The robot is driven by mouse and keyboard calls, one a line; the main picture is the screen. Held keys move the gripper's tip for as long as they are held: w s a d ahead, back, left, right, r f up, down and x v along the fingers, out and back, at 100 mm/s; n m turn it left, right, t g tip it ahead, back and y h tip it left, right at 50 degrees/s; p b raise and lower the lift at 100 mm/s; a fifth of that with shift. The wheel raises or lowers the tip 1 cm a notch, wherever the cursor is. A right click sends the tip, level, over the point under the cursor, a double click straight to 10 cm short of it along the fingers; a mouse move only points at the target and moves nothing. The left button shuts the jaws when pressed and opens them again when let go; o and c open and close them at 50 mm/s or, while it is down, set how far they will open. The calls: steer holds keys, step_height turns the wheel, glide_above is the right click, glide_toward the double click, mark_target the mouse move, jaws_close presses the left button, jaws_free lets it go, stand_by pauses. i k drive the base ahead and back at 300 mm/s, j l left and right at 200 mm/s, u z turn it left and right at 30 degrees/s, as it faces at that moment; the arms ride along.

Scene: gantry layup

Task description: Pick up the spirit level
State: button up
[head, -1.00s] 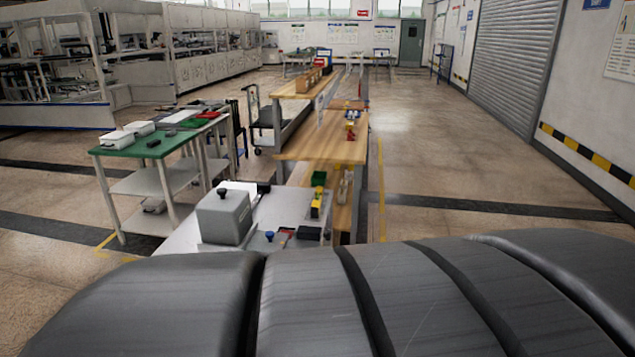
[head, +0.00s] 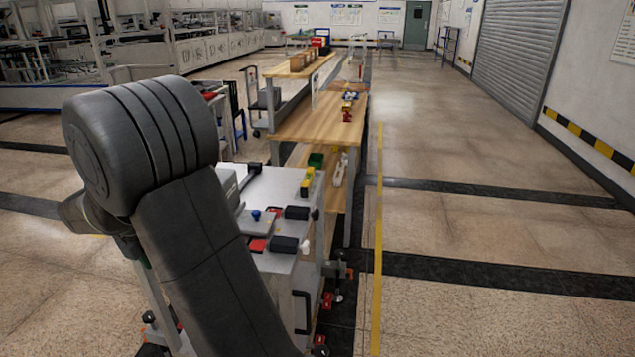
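A small yellow item (head: 306,186) lies near the right edge of the grey-topped workbench (head: 283,185). It may be the spirit level, but it is too small to be sure. No other thing in view is clearly a spirit level. My arm, dark grey, stands large at the left and hides much of the bench's left side. My gripper is not in view.
The bench also bears a blue-knobbed plate (head: 257,222), dark blocks (head: 285,245) and a red piece (head: 257,245). A green bin (head: 316,160) is behind. A wooden table (head: 320,124) stands beyond. The floor (head: 450,220) to the right is clear.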

mark_target(307, 184)
steer(key=i+l, duration=0.1)
steer(key=l, duration=0.3)
steer(key=i+l, duration=0.15)
steer(key=l, duration=0.25)
steer(key=i+l, duration=0.1)
steer(key=l, duration=0.3)
steer(key=i+l, duration=0.1)
steer(key=l, duration=0.3)
steer(key=i+l+u, duration=0.1)
steer(key=l, duration=0.3)
steer(key=i+l, duration=0.15)
steer(key=l, duration=0.25)
steer(key=i+u, duration=0.1)
steer(key=i, duration=1.2)
steer(key=i+j, duration=0.3)
